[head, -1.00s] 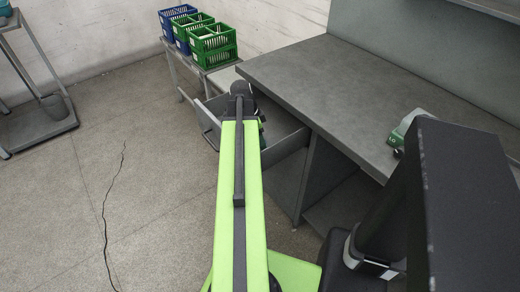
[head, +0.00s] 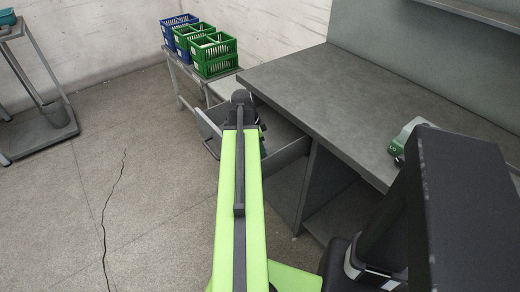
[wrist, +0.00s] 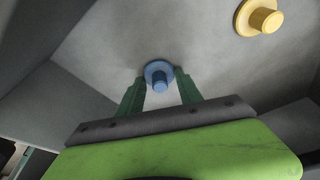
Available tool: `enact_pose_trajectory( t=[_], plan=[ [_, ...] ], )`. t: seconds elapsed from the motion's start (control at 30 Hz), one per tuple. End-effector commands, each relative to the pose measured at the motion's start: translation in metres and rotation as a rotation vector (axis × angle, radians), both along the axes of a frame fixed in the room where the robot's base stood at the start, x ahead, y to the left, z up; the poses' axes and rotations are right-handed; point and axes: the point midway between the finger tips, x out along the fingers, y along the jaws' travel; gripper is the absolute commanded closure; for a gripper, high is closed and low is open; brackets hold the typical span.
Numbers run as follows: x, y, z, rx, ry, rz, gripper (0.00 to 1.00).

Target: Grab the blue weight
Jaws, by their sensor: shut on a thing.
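The blue weight (wrist: 159,76) is a small disc with a knob, in the middle of the wrist view. My gripper (wrist: 158,78) has its two green fingers on either side of it and is shut on it. A grey surface, apparently the inside of the open drawer, lies behind the weight; I cannot tell whether the weight touches it. In the head view my arm reaches to the open drawer (head: 287,153) under the worktop, and the arm hides the gripper and the weight.
A yellow weight (wrist: 262,17) lies at upper right in the wrist view. The worktop (head: 330,95) overhangs right of the drawer, with a green device (head: 400,142) on it. Blue and green crates (head: 214,66) stand on a small table behind. Open floor lies left.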

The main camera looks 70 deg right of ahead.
Motion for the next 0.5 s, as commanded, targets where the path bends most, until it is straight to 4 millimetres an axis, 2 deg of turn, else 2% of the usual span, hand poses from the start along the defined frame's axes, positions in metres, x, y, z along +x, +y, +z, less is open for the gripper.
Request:
enact_pose_trajectory(
  t=[0.17, 0.5],
  plan=[
    [0.000, 0.000, 0.021, 0.000, 0.000, 0.000, 0.99],
    [0.000, 0.000, 0.091, 0.000, 0.000, 0.000, 0.99]
  ],
)
